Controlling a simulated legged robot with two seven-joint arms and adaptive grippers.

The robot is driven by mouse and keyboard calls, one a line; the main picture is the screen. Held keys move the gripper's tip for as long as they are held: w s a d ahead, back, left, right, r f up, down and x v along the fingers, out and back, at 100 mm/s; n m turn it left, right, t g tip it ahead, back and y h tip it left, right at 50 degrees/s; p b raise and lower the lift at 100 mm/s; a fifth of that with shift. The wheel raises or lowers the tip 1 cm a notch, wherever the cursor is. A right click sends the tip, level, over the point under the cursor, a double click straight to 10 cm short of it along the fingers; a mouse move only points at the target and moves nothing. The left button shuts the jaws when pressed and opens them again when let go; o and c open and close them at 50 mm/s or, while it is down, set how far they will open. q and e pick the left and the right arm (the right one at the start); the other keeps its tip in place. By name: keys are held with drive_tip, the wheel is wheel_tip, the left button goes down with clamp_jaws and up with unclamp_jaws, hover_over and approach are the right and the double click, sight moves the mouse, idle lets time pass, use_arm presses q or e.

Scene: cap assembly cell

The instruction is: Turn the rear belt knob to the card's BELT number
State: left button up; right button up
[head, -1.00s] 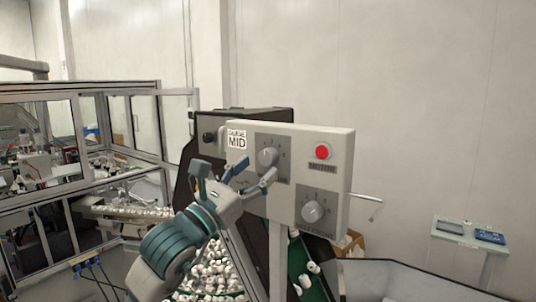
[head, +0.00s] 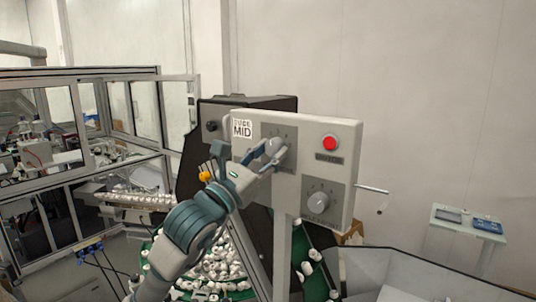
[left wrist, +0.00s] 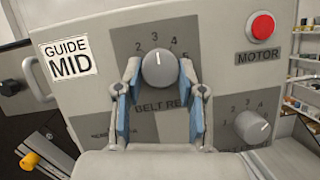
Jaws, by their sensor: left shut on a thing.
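The rear belt knob (left wrist: 158,72) is a round grey dial on the grey control panel (left wrist: 222,60). Its label, partly covered, starts "BELT RE", and its white mark points up, about at the 3. My left gripper (left wrist: 160,84) is shut on the knob, one finger at each side. In the head view the left gripper (head: 268,155) partly covers the knob (head: 274,146). A card on the panel (left wrist: 66,57) reads "GUIDE MID"; no BELT number shows on it. My right gripper is not in view.
A red MOTOR button (head: 330,143) is at the panel's upper right. A second numbered dial (head: 318,202) is below it. A yellow knob (head: 205,176) is at the lower left of the panel. White caps (head: 220,265) lie on the belt below.

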use_arm(q)
drive_tip(key=shift+d, duration=0.1)
drive_tip(key=shift+m+g, duration=0.3)
drive_tip(key=shift+m, duration=0.2)
drive_tip(key=shift+m+h+p, duration=0.4)
drive_tip(key=shift+m+p, duration=0.05)
drive_tip(key=shift+m, duration=0.25)
drive_tip(key=m+g, duration=0.1)
drive_tip(key=m+p, duration=0.1)
drive_tip(key=m, duration=0.1)
drive_tip(key=shift+a+r+g+h+p, duration=0.2)
drive_tip(key=shift+g+h+p, duration=0.1)
drive_tip(key=shift+g+h, duration=0.1)
drive_tip(key=m+g+p, duration=0.1)
drive_tip(key=m, duration=0.1)
drive_tip(key=m+g+p, duration=0.1)
drive_tip(key=m, duration=0.1)
drive_tip(key=shift+w+h+p, duration=0.1)
drive_tip(key=shift+h+p, duration=0.2)
drive_tip(key=shift+p, duration=0.1)
drive_tip(key=shift+f+m, duration=0.1)
drive_tip(key=shift+m, duration=0.5)
drive_tip(key=shift+p, duration=0.35)
drive_tip(key=shift+f, duration=0.1)
